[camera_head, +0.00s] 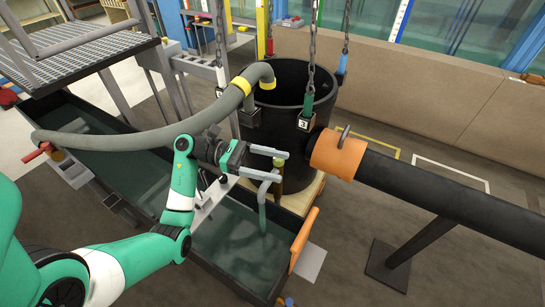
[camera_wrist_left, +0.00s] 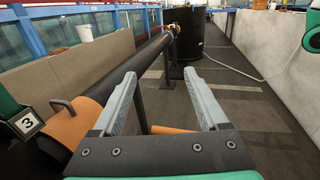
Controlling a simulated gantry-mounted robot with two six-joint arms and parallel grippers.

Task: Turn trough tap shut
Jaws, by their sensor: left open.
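The long dark trough (camera_head: 235,235) holds greenish water and runs diagonally across the head view. A red lever handle (camera_head: 38,152) shows at its far left end; I cannot tell whether this is the trough tap. A small brass-coloured upright part (camera_head: 278,173) stands near the tank base, close to my left gripper's tips. My left gripper (camera_head: 284,166) is open and empty above the trough's right part. In the left wrist view its two grey fingers (camera_wrist_left: 163,103) are wide apart, with only floor and an orange board between them. My right gripper does not show.
A black tank (camera_head: 290,90) with hanging chains stands behind my gripper. A black pipe (camera_head: 450,195) with an orange collar (camera_head: 338,155) lies to the right. A thick grey-green hose (camera_head: 150,140) arches over the trough. An orange board (camera_head: 303,240) edges the trough's right end.

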